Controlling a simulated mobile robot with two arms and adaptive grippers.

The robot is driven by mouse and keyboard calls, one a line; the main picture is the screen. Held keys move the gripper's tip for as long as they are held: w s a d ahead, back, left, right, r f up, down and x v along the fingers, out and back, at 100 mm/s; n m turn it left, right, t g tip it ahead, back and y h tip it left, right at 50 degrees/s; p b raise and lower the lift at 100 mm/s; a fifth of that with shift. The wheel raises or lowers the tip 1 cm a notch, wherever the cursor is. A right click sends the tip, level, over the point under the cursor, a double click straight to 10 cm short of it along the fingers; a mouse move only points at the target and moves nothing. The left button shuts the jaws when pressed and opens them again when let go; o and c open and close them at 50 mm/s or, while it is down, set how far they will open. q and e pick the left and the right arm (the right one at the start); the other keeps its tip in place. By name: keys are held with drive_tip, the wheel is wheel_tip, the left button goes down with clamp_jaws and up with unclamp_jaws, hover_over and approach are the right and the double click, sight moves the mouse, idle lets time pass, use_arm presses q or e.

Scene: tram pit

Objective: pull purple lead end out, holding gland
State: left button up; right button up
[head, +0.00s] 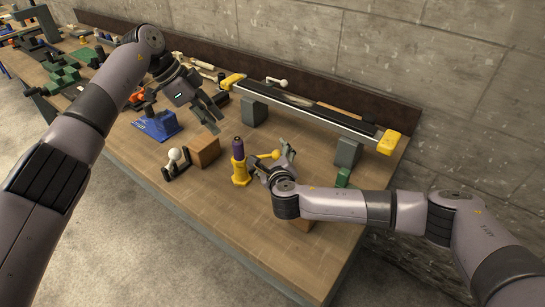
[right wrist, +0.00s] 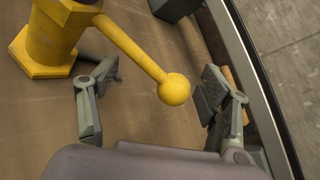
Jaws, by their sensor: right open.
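A yellow gland (head: 241,172) with a hexagonal base stands upright on the workbench, a ball-ended handle (head: 270,155) sticking out of its side. The purple lead end (head: 238,149), with a dark tip, stands up out of its top. The right wrist view shows the gland's base (right wrist: 45,45) and the yellow ball (right wrist: 174,90); the purple part is out of that view. My right gripper (right wrist: 158,82) is open, its fingers on either side of the ball, with gaps on both sides. My left gripper (head: 214,110) is open and empty, above and left of the lead end.
A long rail with yellow ends (head: 310,115) runs behind on dark supports. The bench front (head: 230,220) is clear. A concrete wall is behind.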

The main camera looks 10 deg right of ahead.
clamp_jaws()
idle(0.8)
drive_tip(key=c, duration=0.9)
unclamp_jaws()
clamp_jaws()
idle(0.5)
idle(0.6)
